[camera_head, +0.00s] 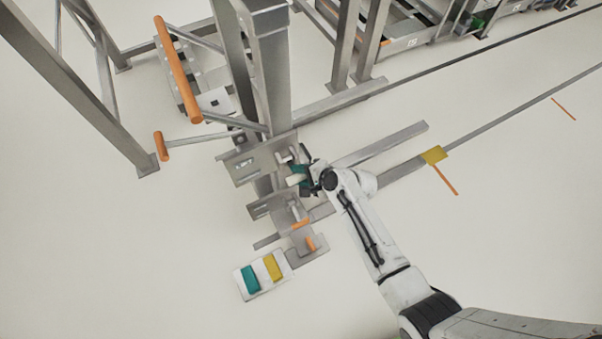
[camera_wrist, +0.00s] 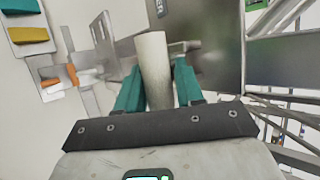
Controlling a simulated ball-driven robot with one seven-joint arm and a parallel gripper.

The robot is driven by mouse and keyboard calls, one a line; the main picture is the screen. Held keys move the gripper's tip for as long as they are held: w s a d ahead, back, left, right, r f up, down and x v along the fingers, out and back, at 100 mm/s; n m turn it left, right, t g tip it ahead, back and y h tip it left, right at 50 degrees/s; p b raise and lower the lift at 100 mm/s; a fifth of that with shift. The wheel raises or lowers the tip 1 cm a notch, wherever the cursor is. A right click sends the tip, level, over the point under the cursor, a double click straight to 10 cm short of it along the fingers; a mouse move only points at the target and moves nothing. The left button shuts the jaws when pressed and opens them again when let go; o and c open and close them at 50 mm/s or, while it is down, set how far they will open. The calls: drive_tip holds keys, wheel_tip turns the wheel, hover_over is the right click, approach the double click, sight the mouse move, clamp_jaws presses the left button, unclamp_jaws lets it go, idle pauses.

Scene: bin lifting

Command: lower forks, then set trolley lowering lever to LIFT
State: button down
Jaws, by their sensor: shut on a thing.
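The trolley mast (camera_head: 272,75) stands upright, with grey plates (camera_head: 262,160) at its lower part. My gripper (camera_head: 299,174) is at the right side of the upper plate. In the wrist view my gripper's teal fingers (camera_wrist: 158,78) are shut on a pale cylindrical lever handle (camera_wrist: 153,50), one finger on each side. Two long grey bars, probably the forks (camera_head: 385,144), extend right, low near the floor. The lever's exact setting cannot be told.
Orange grips (camera_head: 301,224) sit on the lower plates. A white panel (camera_head: 242,287) with teal and yellow blocks lies below them. An orange push bar (camera_head: 178,70) is at upper left. Racks (camera_head: 400,40) stand at the back. The floor at lower left is clear.

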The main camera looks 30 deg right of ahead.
drive_tip(key=shift+w+r, duration=0.35)
drive_tip(key=shift+r, duration=0.15)
drive_tip(key=c, duration=0.9)
unclamp_jaws()
drive_tip(key=shift+c, duration=0.2)
drive_tip(key=o, duration=0.4)
drive_tip(key=shift+s+f, duration=0.1)
drive_tip(key=shift+s, duration=0.05)
drive_tip(key=shift+c, duration=0.2)
drive_tip(key=shift+s, duration=0.1)
drive_tip(key=v, duration=1)
drive_tip(key=shift+s+d, duration=0.15)
drive_tip(key=shift+s, duration=0.1)
